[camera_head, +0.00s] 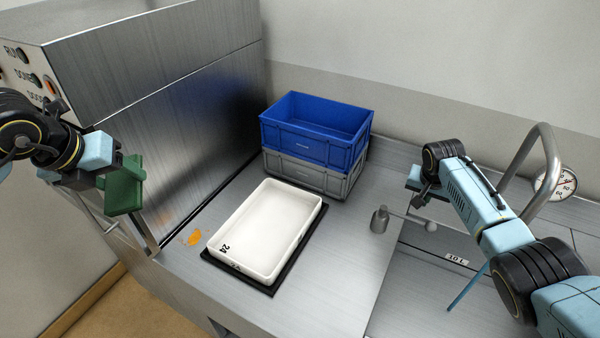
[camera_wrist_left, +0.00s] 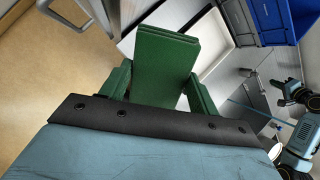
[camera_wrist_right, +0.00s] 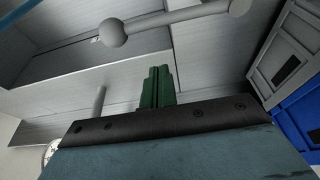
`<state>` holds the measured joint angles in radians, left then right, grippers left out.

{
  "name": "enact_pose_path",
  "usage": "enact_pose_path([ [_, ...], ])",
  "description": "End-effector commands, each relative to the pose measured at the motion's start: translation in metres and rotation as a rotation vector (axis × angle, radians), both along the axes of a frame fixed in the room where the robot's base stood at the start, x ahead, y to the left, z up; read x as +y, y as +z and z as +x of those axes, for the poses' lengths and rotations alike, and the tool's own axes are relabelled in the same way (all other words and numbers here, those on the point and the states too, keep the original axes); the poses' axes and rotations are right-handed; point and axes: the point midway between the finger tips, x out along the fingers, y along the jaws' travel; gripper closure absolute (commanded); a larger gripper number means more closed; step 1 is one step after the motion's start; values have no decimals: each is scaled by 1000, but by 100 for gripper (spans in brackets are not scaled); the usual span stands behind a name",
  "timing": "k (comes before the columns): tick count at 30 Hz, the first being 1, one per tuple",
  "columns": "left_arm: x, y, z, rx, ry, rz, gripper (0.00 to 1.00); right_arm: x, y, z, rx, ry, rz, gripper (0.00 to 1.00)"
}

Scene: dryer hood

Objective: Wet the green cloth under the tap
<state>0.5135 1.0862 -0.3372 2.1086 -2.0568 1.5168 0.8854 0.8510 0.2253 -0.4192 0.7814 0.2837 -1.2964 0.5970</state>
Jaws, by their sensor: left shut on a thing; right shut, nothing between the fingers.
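The green cloth (camera_head: 124,192) is a folded pad in my left gripper (camera_head: 112,183), held in the air at the left in front of the steel hood. In the left wrist view the cloth (camera_wrist_left: 165,62) sits between the green fingers. The tap (camera_head: 548,150), a curved grey pipe, rises at the right, partly hidden by my right arm. A lever rod with a ball end (camera_head: 431,227) reaches out from a short grey post (camera_head: 380,220). My right gripper (camera_head: 419,199) is shut and empty above this lever; its green fingers (camera_wrist_right: 158,86) are together in the right wrist view.
A white tray (camera_head: 212,246) stands on a black mat mid-counter, with an orange patch (camera_head: 190,237) to its left. A blue crate (camera_head: 316,139) sits on a grey crate (camera_head: 300,172) behind. A dial (camera_head: 556,182) stands near the tap. A sunken area marked 10 L (camera_head: 457,258) lies front right.

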Motion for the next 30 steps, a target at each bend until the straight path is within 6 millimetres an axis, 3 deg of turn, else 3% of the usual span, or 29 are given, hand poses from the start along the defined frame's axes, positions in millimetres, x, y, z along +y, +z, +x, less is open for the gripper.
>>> enact_pose_path([
  [11, 0, -24, 0, 0, 0, 0, 57, -5, -41, 11, 1, 0, 0, 100],
  [18, 0, 6, 0, -1, 0, 0, 57, 3, -30, -8, 0, 3, -1, 100],
  [30, 0, 20, 0, 0, 0, 0, 57, 12, -29, -25, -1, 1, -1, 100],
])
